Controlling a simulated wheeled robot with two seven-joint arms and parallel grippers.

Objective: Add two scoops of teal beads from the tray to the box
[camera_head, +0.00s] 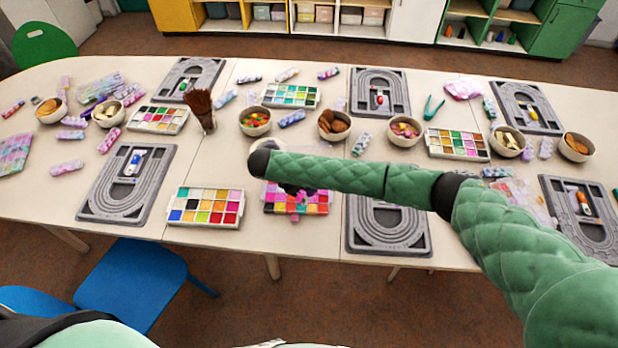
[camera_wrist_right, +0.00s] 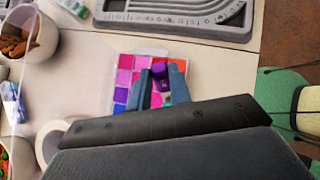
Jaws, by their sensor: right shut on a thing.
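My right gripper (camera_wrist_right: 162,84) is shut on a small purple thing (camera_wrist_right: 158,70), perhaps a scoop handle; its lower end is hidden. In the head view my right gripper (camera_head: 298,194) is mostly hidden by my forearm, low over a bead tray (camera_head: 323,209) with pink, red and purple compartments. The same tray (camera_wrist_right: 125,62) shows behind the fingers in the wrist view. A tray with teal and green compartments (camera_head: 291,95) lies further back. I cannot tell which container is the box. My left gripper is not in view.
Grey bead boards (camera_head: 127,182) (camera_head: 387,225) lie along the table. Bowls (camera_head: 254,121) (camera_head: 334,125) and a brush holder (camera_head: 207,123) stand behind my right arm. A mixed-colour tray (camera_head: 205,207) lies to the left. A white ring-shaped thing (camera_wrist_right: 48,140) is near the gripper.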

